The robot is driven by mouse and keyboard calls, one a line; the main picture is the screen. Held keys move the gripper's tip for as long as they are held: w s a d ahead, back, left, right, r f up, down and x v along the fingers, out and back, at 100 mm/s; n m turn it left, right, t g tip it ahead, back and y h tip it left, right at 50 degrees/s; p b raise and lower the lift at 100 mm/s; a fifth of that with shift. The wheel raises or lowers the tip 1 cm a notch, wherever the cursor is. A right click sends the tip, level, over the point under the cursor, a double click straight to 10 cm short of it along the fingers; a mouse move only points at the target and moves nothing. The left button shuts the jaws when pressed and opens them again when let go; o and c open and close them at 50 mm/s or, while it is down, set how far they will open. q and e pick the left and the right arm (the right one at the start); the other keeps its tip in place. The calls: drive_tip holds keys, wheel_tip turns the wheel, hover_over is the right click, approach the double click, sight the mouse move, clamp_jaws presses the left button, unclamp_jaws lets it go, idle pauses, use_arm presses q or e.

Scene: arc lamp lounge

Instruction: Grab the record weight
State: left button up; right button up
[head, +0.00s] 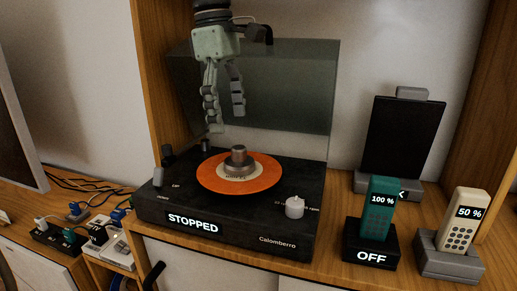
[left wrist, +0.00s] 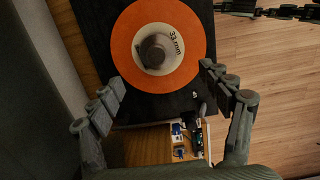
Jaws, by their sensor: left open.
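The record weight (head: 238,157) is a small grey cylinder standing upright at the centre of an orange record (head: 265,180) on a black turntable (head: 225,225). The turntable's label reads STOPPED. My left gripper (head: 225,115) is open and empty, pointing down above and slightly left of the weight in the head view. In the left wrist view the weight (left wrist: 156,50) shows from above, beyond and between the spread fingertips, not touched. Dark finger-like links, apparently my right gripper (left wrist: 268,12), show at the top right edge of the left wrist view; their opening is unclear.
The raised, smoky lid (head: 290,90) stands behind the record. A white knob (head: 295,207) is at the turntable's front right. Handsets in docks (head: 371,245) (head: 447,262) and a dark panel (head: 405,135) stand right. Plugs and cables (head: 75,225) lie left.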

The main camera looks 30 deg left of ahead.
sight(239, 147)
use_arm(q)
drive_tip(key=shift+w+f, duration=0.15)
drive_tip(key=shift+f, duration=0.15)
drive_tip(key=shift+d+f, duration=0.15)
drive_tip(key=shift+f, duration=0.5)
drive_tip(key=shift+d+f, duration=0.15)
drive_tip(key=shift+f, duration=0.45)
drive_tip(key=f, duration=0.1)
drive_tip(key=d+f, duration=0.1)
drive_tip(key=f, duration=0.1)
drive_tip(key=shift+w+f, duration=0.15)
drive_tip(key=shift+f, duration=0.55)
use_arm(e)
drive_tip(key=shift+s+f, duration=0.6)
drive_tip(key=shift+s, duration=0.05)
use_arm(q)
drive_tip(key=shift+w, duration=0.1)
drive_tip(key=c, duration=1.4)
use_arm(e)
drive_tip(key=shift+w+r, duration=0.15)
drive_tip(key=shift+r, duration=0.05)
